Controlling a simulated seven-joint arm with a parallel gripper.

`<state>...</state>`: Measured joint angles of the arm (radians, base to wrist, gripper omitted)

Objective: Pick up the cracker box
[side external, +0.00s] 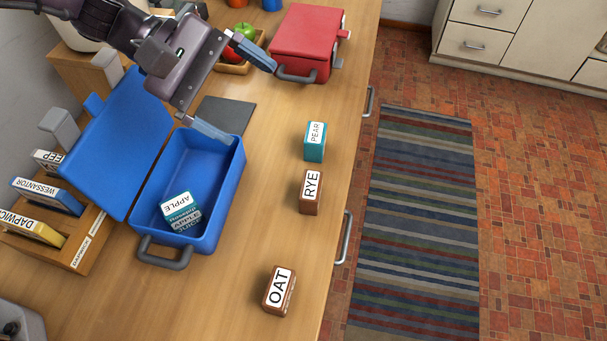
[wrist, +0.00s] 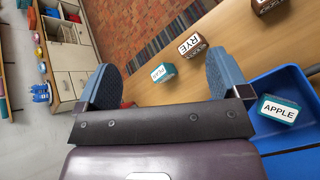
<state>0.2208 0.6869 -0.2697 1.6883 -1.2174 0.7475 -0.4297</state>
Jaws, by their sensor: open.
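No box has a readable "cracker" label. Two brown boxes stand on the wooden counter: one reads RYE (side external: 311,192) and one nearer the front reads OAT (side external: 279,290). In the wrist view the RYE box (wrist: 192,46) lies beyond the finger on the right, and a brown box (wrist: 268,5) is cut off at the top edge. A teal PEAR box (side external: 315,141) stands behind the RYE box. My gripper (side external: 254,105) is open and empty, above the counter and to the left of these boxes; it also shows in the wrist view (wrist: 160,62).
An open blue tub (side external: 222,208) holds a teal APPLE box (side external: 181,208); its lid (side external: 110,150) is tilted back left. A shut red box (side external: 300,42) and a wooden tray with fruit (side external: 232,69) are behind. A wooden rack (side external: 84,251) stands left.

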